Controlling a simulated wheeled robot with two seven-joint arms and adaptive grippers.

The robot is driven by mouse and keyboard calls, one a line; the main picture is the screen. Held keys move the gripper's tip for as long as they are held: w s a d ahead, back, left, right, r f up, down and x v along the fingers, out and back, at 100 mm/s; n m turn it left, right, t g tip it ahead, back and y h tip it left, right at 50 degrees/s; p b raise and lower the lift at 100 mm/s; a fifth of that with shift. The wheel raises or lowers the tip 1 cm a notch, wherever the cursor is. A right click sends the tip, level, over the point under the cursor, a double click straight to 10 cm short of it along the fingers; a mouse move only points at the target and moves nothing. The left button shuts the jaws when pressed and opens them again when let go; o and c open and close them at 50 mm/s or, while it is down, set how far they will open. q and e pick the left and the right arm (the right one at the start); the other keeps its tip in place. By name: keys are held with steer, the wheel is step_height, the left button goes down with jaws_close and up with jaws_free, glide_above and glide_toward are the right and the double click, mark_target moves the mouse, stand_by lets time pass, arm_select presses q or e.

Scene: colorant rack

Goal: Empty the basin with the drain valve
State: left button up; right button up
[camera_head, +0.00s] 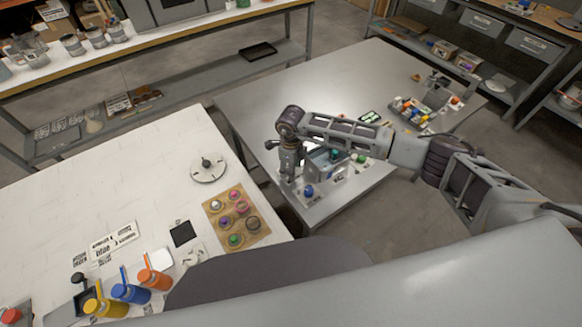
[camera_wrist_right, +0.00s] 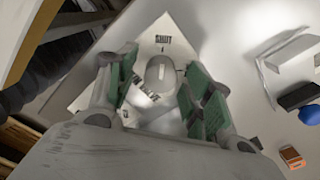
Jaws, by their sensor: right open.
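In the right wrist view a grey rounded valve handle (camera_wrist_right: 160,72) stands on a white plate (camera_wrist_right: 178,35) printed "SHUT" and, partly covered, "VALVE". My right gripper (camera_wrist_right: 162,88) is open, with its green pads on either side of the handle; I cannot tell whether they touch it. In the head view this gripper (camera_head: 287,172) points down at the near left corner of the grey metal table, and it hides the valve. A pale, clear-walled container at the right of the wrist view may be the basin (camera_wrist_right: 272,48); its contents cannot be made out. My left gripper is not in view.
A blue-topped item (camera_head: 309,191) stands close right of the gripper on the metal table (camera_head: 290,95). Farther back are colored bottles (camera_head: 412,108). The white table (camera_head: 150,165) at left holds a tan rack of jars (camera_head: 217,207) and a round disc (camera_head: 208,171). A floor gap separates the tables.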

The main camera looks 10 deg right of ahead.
steer(key=c, duration=1)
